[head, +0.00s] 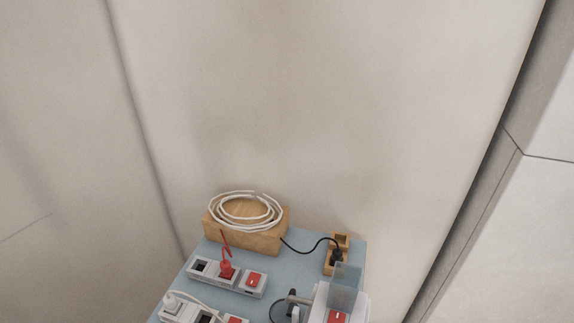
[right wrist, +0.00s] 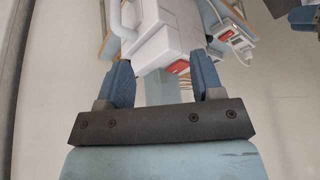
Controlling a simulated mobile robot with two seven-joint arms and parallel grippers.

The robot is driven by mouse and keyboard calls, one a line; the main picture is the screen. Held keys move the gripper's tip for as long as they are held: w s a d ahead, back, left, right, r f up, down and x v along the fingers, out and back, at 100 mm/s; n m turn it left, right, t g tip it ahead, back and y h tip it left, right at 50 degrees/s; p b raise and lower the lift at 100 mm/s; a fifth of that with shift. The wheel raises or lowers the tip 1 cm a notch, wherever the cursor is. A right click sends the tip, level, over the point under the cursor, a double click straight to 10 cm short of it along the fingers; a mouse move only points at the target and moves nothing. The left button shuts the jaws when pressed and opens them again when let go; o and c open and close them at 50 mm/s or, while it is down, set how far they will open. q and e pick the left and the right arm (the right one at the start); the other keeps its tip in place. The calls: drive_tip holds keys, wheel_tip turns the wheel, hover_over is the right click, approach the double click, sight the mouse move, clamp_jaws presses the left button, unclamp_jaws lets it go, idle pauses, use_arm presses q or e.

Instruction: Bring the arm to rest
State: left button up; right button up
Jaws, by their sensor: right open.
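My right gripper (right wrist: 164,78) shows in the right wrist view with its two blue fingers spread apart. I see nothing held between them. A white device with a red switch (right wrist: 181,66) lies just beyond the fingertips in that view; I cannot tell whether they touch it. In the head view a white device (head: 321,302) with a clear upright plate (head: 346,285) stands at the lower right of the board. No gripper shows in the head view. A blue and dark piece (right wrist: 303,18) at the top right of the wrist view looks like part of my left gripper, mostly cut off.
The blue-grey board (head: 290,266) carries a wooden block (head: 243,239) with a white coiled cable (head: 246,224) on it. A grey socket strip (head: 243,283) holds a red plug (head: 227,270). A wooden holder (head: 328,263) has a black cable. A plain wall (head: 300,110) rises behind.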

drive_tip(key=s+d+f+m+h, duration=0.3)
drive_tip(key=s+d+m, duration=0.1)
drive_tip(key=s+d, duration=0.3)
drive_tip(key=w+a+f+t+y, duration=0.1)
drive_tip(key=w+a+f+t, duration=0.2)
drive_tip(key=f, duration=0.3)
drive_tip(key=w+a+f+n+t+y, duration=0.1)
drive_tip(key=w+a+f+t+y, duration=0.1)
drive_tip(key=f, duration=0.5)
drive_tip(key=shift+w+a+f+t+y, duration=0.3)
drive_tip(key=shift+w+a+t, duration=0.4)
drive_tip(key=shift+a+t, duration=0.3)
